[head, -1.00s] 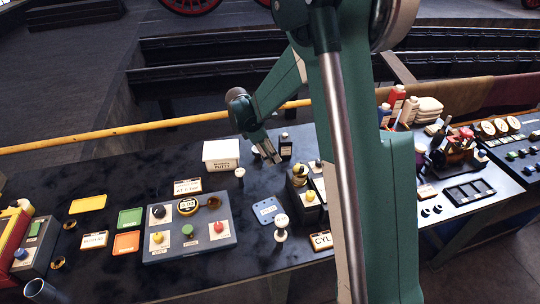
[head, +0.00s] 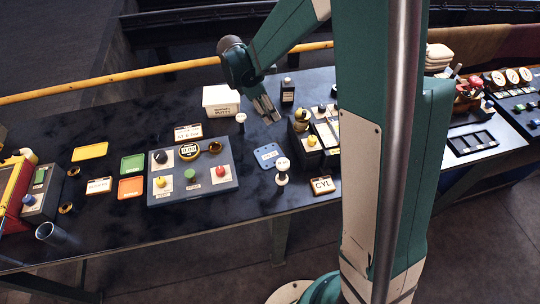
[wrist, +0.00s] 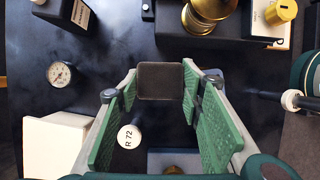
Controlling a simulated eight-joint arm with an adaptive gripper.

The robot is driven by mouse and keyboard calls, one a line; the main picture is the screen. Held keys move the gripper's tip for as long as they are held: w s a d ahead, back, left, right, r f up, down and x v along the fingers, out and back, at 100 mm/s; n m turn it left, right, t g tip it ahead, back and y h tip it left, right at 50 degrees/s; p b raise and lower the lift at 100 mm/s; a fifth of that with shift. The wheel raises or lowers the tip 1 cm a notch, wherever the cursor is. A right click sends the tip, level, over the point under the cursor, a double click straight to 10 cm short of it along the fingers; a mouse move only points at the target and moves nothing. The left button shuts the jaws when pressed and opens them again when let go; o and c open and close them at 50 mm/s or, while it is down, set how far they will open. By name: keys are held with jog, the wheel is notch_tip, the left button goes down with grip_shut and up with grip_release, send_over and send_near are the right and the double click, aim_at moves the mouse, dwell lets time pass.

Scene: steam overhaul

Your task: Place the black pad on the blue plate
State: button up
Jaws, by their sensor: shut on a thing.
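The black pad (wrist: 160,81) is a dark square piece between the fingertips of my gripper (wrist: 160,84) in the wrist view. The green-padded fingers are shut on its two sides. I cannot make out the pad there against the black surface. The blue plate (head: 269,156) lies flat on the bench with a small label and holes. In the wrist view a bluish edge, likely the plate, shows behind the right finger, which mostly hides it.
A white putty box (head: 221,101) and a black bottle (head: 288,91) stand behind. A grey control panel (head: 190,178) is left of the plate. A white-topped knob (head: 282,172) stands close at its front right. A dark box with a brass fitting (head: 303,125) stands to the right.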

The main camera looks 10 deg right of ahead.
jog(key=b, duration=0.2)
send_over(272, 155)
jog(key=a, duration=0.2)
jog(key=shift+d+r, duration=0.1)
jog(key=shift+d, duration=0.15)
jog(key=shift+f, duration=2.9)
jog(key=shift+f, duration=0.15)
jog(key=shift+f+b, duration=0.4)
jog(key=shift+f, duration=1.55)
jog(key=shift+f, duration=0.15)
jog(key=o, duration=0.9)
